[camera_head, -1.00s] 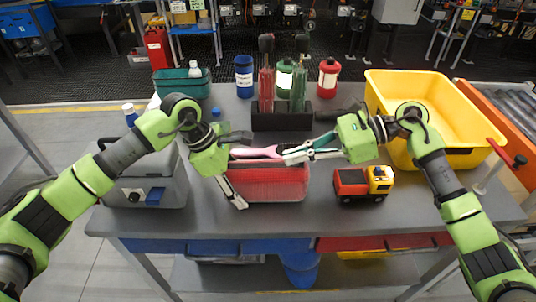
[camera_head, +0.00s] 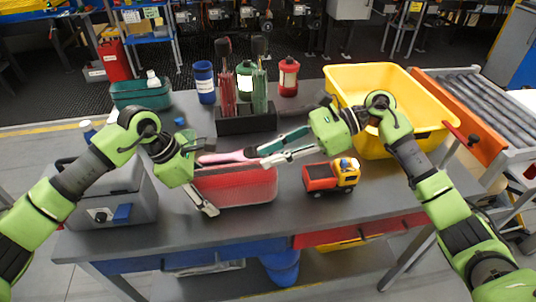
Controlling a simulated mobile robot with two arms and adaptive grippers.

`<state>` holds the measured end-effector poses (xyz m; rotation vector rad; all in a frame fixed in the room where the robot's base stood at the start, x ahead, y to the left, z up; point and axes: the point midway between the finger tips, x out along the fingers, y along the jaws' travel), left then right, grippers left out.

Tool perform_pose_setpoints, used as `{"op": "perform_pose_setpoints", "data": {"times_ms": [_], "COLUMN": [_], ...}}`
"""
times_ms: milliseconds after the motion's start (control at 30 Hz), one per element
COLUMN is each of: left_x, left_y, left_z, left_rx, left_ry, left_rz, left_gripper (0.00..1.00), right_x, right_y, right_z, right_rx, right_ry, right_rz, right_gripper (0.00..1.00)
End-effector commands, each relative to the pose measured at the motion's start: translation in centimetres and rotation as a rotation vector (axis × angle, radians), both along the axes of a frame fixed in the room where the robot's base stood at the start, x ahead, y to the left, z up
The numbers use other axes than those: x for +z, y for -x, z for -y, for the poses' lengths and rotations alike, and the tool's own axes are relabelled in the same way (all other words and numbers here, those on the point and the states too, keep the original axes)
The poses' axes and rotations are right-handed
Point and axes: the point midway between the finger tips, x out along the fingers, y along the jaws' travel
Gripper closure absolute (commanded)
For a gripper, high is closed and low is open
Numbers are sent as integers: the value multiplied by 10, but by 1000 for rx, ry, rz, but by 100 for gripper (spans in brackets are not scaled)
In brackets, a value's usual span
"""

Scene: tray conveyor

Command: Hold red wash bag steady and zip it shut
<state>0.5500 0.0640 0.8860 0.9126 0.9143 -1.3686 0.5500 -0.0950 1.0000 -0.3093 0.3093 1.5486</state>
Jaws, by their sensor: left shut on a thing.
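The red wash bag (camera_head: 240,188) sits on the grey table in front of the black rack. Its top looks open, with a pink item (camera_head: 228,157) showing along the top. My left gripper (camera_head: 208,175) is at the bag's left end, one finger low along its front left side and one behind; it is shut on the bag. My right gripper (camera_head: 264,156) is above the bag's right end, its fingers pointing left and apart, with nothing seen between them. The zip and its pull cannot be made out.
A toy truck (camera_head: 331,176) stands right of the bag. A yellow bin (camera_head: 398,135) is behind my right arm. A grey case (camera_head: 112,197) is at the left under my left arm. Some table right of the truck is clear.

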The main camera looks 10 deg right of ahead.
Motion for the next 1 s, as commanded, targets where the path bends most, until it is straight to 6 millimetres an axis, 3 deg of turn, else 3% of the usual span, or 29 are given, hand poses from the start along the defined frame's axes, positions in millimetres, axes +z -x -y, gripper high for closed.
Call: {"op": "perform_pose_setpoints", "data": {"times_ms": [300, 500, 700, 1000], "left_x": [-2, -2, -2, -2], "left_y": [1, 2, 2, 2], "left_z": [0, 0, 1, 1], "left_rx": [-2, -4, -5, -5], "left_ry": [-4, -4, -3, -3], "left_rz": [-3, -4, -3, -4], "left_gripper": [79, 79, 79, 79], "right_x": [25, 38, 42, 42], "right_y": [-1, -1, 0, 0], "right_z": [63, 91, 101, 101], "right_rx": [-6, -5, -4, -3], "right_ry": [3, 1, 2, 1], "right_rz": [1, 2, 2, 1], "right_gripper": [81, 81, 81, 81]}}
